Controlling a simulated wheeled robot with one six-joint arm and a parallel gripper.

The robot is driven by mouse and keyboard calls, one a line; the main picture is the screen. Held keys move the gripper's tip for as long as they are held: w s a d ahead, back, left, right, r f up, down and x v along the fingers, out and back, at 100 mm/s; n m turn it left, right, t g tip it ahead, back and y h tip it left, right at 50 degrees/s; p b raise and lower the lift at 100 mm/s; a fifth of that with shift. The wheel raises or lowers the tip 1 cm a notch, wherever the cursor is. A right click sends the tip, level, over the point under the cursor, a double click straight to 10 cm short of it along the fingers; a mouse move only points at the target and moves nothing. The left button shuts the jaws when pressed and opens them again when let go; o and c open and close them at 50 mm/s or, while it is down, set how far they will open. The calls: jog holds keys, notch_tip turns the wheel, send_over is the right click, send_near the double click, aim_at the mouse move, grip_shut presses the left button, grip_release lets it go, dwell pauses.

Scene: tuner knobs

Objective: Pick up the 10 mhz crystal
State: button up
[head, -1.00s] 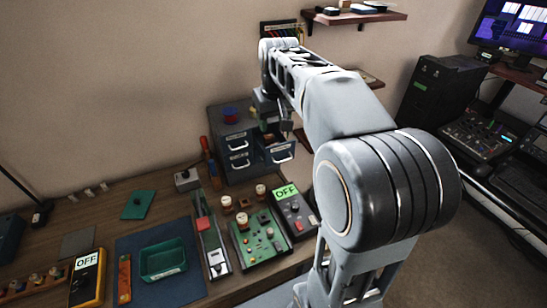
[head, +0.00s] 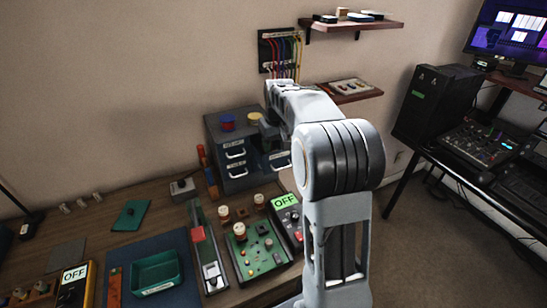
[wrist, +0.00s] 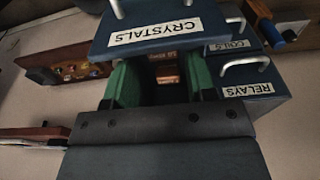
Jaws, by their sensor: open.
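The drawer cabinet (head: 215,130) stands at the back of the bench in the head view. In the wrist view, the drawer front labelled CRYSTALS (wrist: 155,32) is at the top. My gripper (wrist: 162,84) is open, its two green fingers apart, just by that drawer. A small copper-brown piece (wrist: 168,76) shows in the dark gap between the fingers, with tiny lettering above it. It may be the 10 MHz crystal, but I cannot read the lettering. I see no contact with it.
Drawers labelled COILS (wrist: 228,46) and RELAYS (wrist: 246,90) sit beside the crystals drawer. A shelf with small parts (head: 350,88) is right of the cabinet. A green circuit board (head: 258,250) and teal tray (head: 157,272) lie on the bench in front.

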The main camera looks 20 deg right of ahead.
jog(key=shift+w+a+f+p, duration=0.15)
jog(key=shift+w+f, duration=0.1)
jog(key=shift+f, duration=1.05)
jog(key=shift+w+d+f+p, duration=0.15)
jog(key=shift+w+f, duration=0.1)
jog(key=shift+f, duration=1)
jog(key=shift+a, duration=0.1)
jog(key=c, duration=0.7)
